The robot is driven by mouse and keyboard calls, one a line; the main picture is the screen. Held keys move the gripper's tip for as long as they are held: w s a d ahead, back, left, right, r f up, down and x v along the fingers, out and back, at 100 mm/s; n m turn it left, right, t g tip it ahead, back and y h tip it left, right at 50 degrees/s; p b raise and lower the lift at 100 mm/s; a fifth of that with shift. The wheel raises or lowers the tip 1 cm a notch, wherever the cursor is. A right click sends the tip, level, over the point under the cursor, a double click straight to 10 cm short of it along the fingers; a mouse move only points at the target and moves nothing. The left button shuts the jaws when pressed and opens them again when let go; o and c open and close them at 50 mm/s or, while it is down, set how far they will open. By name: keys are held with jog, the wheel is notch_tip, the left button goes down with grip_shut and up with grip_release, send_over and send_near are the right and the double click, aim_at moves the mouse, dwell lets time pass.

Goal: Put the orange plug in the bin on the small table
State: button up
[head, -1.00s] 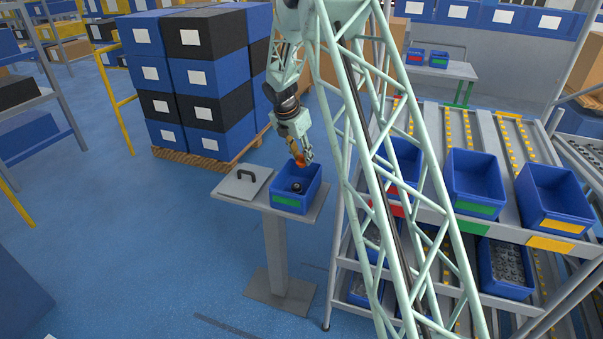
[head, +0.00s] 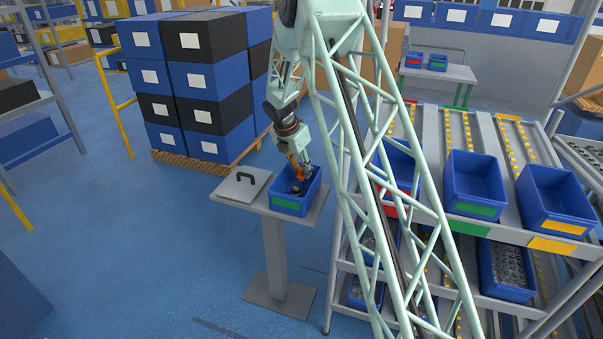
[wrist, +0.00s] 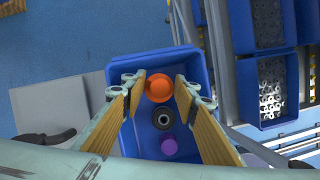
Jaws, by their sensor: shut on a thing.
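The orange plug (wrist: 159,88) is between the fingertips of my gripper (wrist: 160,87), which is shut on it. In the head view my gripper (head: 301,172) is tilted down over the blue bin (head: 287,204) with the orange plug (head: 302,178) at its tips, at about the height of the bin's rim. The bin also shows in the wrist view (wrist: 190,62). Inside it lie a black ring-shaped part (wrist: 164,118) and a purple part (wrist: 169,146). The bin stands on the small table (head: 263,205). The exact gap between plug and bin floor cannot be told.
A grey lid-like plate with a black handle (head: 245,178) lies left of the bin on the small table. A roller rack with blue bins (head: 474,185) stands to the right. Stacked blue and black boxes (head: 205,85) stand on a pallet behind. The floor at left is clear.

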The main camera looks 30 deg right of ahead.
jog(key=shift+f, duration=0.4)
jog(key=shift+f, duration=0.6)
jog(key=o, duration=0.7)
jog(key=shift+o, duration=0.2)
jog(key=shift+r, duration=0.2)
jog(key=shift+r, duration=0.5)
jog(key=p+v, duration=0.1)
jog(key=v, duration=1)
jog(key=shift+a+r+p, duration=0.15)
jog(key=shift+r+p, duration=0.2)
jog(key=shift+s, duration=0.1)
